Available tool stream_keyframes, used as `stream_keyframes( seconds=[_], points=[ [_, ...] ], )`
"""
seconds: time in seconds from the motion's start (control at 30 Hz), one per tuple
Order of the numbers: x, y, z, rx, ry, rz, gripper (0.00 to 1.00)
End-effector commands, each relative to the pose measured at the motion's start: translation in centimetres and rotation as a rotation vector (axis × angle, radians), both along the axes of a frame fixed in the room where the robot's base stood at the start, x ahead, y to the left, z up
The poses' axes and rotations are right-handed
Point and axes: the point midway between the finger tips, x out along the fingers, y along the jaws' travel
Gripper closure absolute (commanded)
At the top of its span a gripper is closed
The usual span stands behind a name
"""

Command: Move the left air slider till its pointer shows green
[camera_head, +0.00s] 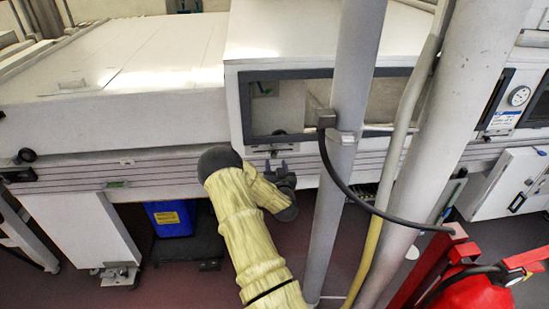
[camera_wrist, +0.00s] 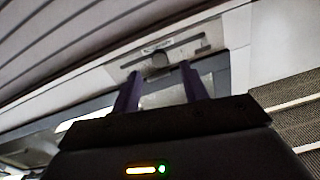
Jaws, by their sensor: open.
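An air slider with a dark knob (camera_wrist: 155,62) sits in a slot on a pale plate in the wrist view. In the head view its small dark knob (camera_head: 273,152) shows under the framed window, just beyond my gripper (camera_head: 276,165). My gripper is open, and its two dark purple fingers show in the wrist view (camera_wrist: 161,82). They point toward the plate on either side of the knob, apparently short of it. I cannot tell whether they touch anything. A small green mark (camera_head: 264,90) shows inside the window; I cannot make out a pointer.
A grey post (camera_head: 350,100) and a thicker pipe (camera_head: 455,110) stand right of my arm, with a black cable (camera_head: 350,192) looping between them. A red extinguisher (camera_head: 470,290) is at lower right. A blue bin (camera_head: 170,218) stands under the tunnel (camera_head: 130,120).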

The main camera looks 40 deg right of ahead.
Motion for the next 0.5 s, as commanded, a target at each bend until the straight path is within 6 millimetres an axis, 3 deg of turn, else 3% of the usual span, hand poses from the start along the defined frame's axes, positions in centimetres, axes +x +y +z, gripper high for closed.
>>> stream_keyframes(
  seconds=[0.23,0.5],
  points=[
    [2.8,-1.7,0.1,0.000,0.000,0.001,0.56],
    [3.9,-2.3,0.0,0.000,0.000,0.000,0.56]
  ],
)
